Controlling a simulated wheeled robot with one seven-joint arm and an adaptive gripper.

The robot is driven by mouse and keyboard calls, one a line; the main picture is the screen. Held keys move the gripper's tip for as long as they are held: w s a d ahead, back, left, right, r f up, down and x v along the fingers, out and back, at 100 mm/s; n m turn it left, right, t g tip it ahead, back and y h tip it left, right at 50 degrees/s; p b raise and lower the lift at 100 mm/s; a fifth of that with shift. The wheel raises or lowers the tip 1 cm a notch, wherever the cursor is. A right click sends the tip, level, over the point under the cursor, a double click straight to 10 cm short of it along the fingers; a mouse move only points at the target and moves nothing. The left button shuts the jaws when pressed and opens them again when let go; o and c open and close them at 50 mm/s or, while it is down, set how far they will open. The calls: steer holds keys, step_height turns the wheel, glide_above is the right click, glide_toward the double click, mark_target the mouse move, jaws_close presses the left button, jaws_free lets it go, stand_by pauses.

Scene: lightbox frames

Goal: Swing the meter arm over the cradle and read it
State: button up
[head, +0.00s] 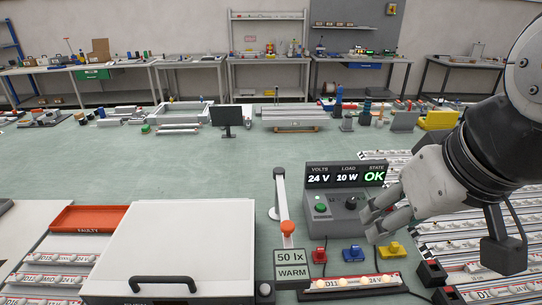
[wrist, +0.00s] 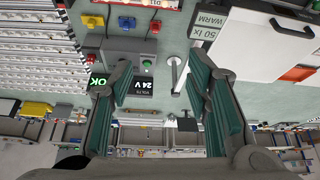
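The meter arm (head: 282,195) is a slim white bar with an orange knob (head: 288,228) at its near end, left of the power box; it also shows in the wrist view (wrist: 177,72). A panel (head: 292,264) below the knob reads "50 lx WARM". A lit strip marked D11 (head: 354,283) lies at the front, right of the panel; any cradle under it is hard to make out. The arm is not over the strip. My gripper (head: 368,225) is open and empty, in front of the box's right side. In the wrist view its fingers (wrist: 160,62) are wide apart.
The power box (head: 322,208) shows 24 V, 10 W and a green OK. Red (head: 316,256), blue (head: 353,254) and yellow (head: 391,250) blocks stand before it. A white lidded box (head: 190,245) is left; strip racks (head: 450,240) are right.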

mark_target(289, 225)
steer(key=w+a+f+n+g+y+b, duration=0.1)
steer(key=w+a+f+n+b, duration=0.25)
steer(key=w, duration=0.35)
steer(key=w+a+f+n+g+y+b, duration=0.1)
steer(key=w+a+f+n+y+b, duration=0.1)
steer(key=w+a+n, duration=0.35)
steer(key=shift+m, duration=0.7)
steer(key=x, duration=0.4)
steer(key=d+b+x, duration=0.1)
steer(key=x, duration=0.4)
steer(key=w+x, duration=0.1)
steer(key=x, duration=0.3)
steer(key=shift+w+d+f, duration=0.15)
steer(key=shift+d+f, duration=0.2)
steer(key=shift+f, duration=0.05)
jaws_close()
